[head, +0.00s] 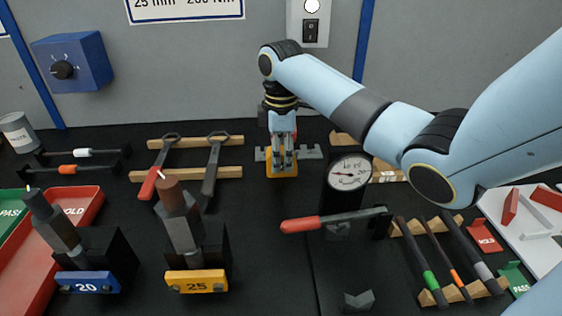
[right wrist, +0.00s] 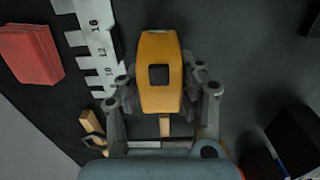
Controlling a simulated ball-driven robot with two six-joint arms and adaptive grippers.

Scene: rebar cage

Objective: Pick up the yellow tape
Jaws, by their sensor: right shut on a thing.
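The yellow tape (head: 284,168) is a small yellow case at the back middle of the black bench in the head view. My right gripper (head: 282,152) reaches down on it from above, with its fingers at the two sides of the case. In the right wrist view the yellow tape (right wrist: 160,52) shows as a rounded yellow body with a dark square, held between the fingers of my right gripper (right wrist: 162,95). Whether the tape touches the bench, I cannot tell. My left gripper is not in view.
Grey stepped pieces (head: 310,152) lie close beside the tape. A dial gauge (head: 349,172) stands to its right, with a red-handled lever (head: 312,223) in front. Wrenches (head: 213,160) lie on wooden rails to the left. Open black bench lies in front of the tape.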

